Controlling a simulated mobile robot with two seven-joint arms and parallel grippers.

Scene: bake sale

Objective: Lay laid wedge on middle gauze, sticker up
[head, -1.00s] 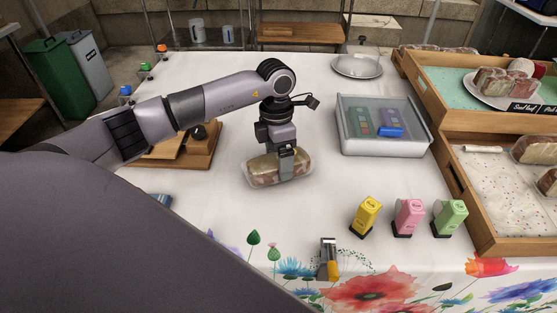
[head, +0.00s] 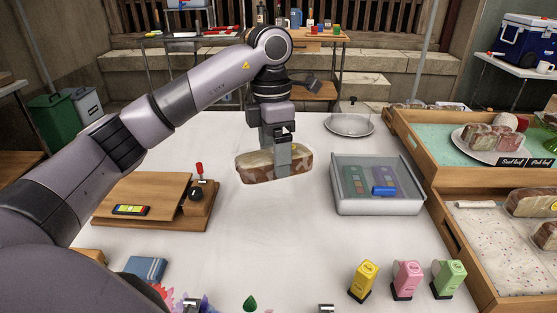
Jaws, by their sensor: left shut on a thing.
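My left gripper (head: 283,158) is shut on a clear-wrapped brown and pale loaf wedge (head: 255,169), with its fingers pointing down over it. The wedge lies lengthwise across the picture, left of the grey clear-lidded box. At the right, a lower wooden crate has a speckled white cloth (head: 495,245), and an upper crate has a teal lining (head: 432,103). I cannot tell which lining is the middle gauze. My right gripper is out of view.
The lidded box (head: 378,207) stands between the wedge and the crates. Yellow (head: 363,280), pink (head: 406,278) and green (head: 449,277) stampers stand at the front right. A wooden board device (head: 150,195) is at left, and a plate (head: 349,126) behind.

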